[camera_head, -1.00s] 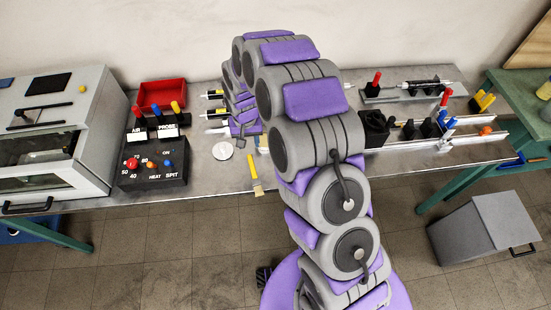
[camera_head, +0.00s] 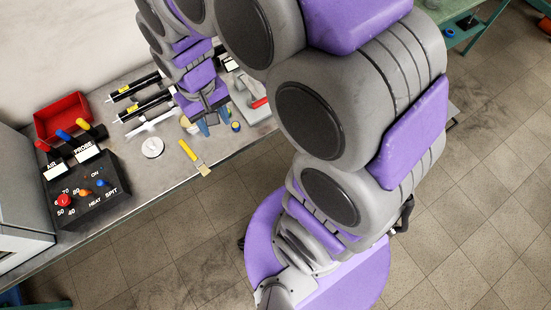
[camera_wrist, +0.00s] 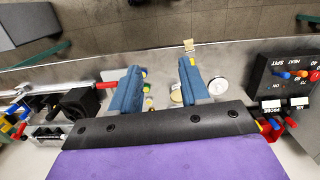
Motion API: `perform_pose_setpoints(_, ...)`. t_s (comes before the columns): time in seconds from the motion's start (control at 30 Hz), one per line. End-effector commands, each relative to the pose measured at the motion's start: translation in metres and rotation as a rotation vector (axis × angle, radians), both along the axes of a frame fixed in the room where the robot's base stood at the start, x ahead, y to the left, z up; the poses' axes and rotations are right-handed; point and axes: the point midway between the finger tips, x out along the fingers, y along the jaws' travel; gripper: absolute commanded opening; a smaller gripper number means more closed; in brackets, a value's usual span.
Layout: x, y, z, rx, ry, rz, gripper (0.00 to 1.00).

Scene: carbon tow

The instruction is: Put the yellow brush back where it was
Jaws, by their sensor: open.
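The yellow brush (camera_head: 188,150) lies on the grey bench near its front edge, with its pale bristles towards that edge. In the wrist view its bristle end (camera_wrist: 188,45) shows just beyond one finger, and that finger seems to hide the handle. My gripper (camera_head: 214,124) is open and empty over the bench, to the right of the brush in the head view. In the wrist view its two blue fingers (camera_wrist: 160,68) stand apart with bench between them. I cannot tell how high the fingers are above the surface.
A white round disc (camera_head: 152,147) lies left of the brush. Black syringes (camera_head: 140,97) lie behind it. A control box (camera_head: 92,192) and red bin (camera_head: 62,118) stand left. Small round pots (camera_head: 236,127) sit beside the gripper. The bench's front edge is close.

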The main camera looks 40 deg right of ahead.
Motion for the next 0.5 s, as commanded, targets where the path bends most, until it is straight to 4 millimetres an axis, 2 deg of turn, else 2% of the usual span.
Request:
perform_pose_setpoints(0.03,-0.017,-0.007,0.01,0.0,-0.001,-0.004,0.46)
perform_pose_setpoints(0.2,-0.074,-0.025,0.031,-0.003,0.02,-0.007,0.46)
perform_pose_setpoints(0.4,-0.138,-0.039,0.043,-0.003,0.045,-0.018,0.46)
perform_pose_setpoints(0.5,-0.162,-0.042,0.045,0.0,0.057,-0.023,0.46)
